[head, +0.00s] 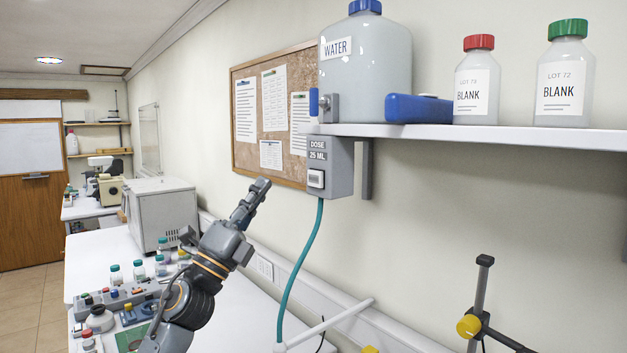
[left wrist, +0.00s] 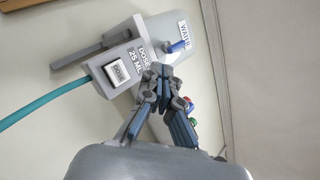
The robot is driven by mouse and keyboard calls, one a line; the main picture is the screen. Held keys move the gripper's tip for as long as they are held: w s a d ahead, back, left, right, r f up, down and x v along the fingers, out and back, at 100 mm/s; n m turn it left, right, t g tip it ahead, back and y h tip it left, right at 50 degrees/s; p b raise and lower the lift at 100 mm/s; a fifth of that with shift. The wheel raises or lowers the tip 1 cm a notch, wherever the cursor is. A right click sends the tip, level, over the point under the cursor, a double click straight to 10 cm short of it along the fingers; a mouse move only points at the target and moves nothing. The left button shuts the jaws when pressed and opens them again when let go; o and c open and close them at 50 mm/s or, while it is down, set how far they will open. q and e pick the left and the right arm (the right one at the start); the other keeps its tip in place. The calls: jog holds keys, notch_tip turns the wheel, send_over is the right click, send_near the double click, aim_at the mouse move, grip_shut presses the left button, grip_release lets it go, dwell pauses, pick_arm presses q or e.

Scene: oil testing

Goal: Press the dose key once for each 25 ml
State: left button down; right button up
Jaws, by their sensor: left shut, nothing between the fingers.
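The grey dose unit (head: 343,165) is mounted under the shelf, labelled "DOSE 25 ML". Its pale dose key (head: 316,179) sits low on the front face, and it also shows in the left wrist view (left wrist: 117,71). A teal hose (head: 300,270) hangs from the unit. The water tank (head: 380,65) with a blue cap stands above it on the shelf. My left gripper (head: 262,185) is shut and empty, pointing up, to the left of the key and apart from it. In the left wrist view its closed fingertips (left wrist: 158,72) appear beside the unit. My right gripper is not in view.
The shelf (head: 480,137) also carries a blue block (head: 418,109) and two BLANK bottles, red-capped (head: 474,85) and green-capped (head: 563,80). Below are a bench with small bottles, a grey box (head: 160,215) and a stand with a yellow knob (head: 468,326).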

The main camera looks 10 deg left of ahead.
aim_at(312, 171)
pick_arm(q)
jog(key=w+d+b, duration=0.3)
jog(key=w+d, duration=0.2)
jog(key=w, duration=0.1)
jog(key=shift+w+d, duration=0.2)
jog(key=shift+w, duration=0.2)
jog(key=shift+w, duration=0.1)
dwell(1.2)
jog(key=shift+w+d+b, duration=0.25)
jog(key=shift+d+b, duration=0.05)
jog(key=shift+b, duration=0.1)
jog(key=shift+w+d+b, duration=0.25)
jog(key=shift+w+b, duration=0.15)
jog(key=shift+b, duration=0.05)
dwell(0.8)
dwell(0.3)
jog(key=shift+s+a+p, duration=0.5)
jog(key=shift+s+p, duration=0.05)
jog(key=shift+s, duration=0.2)
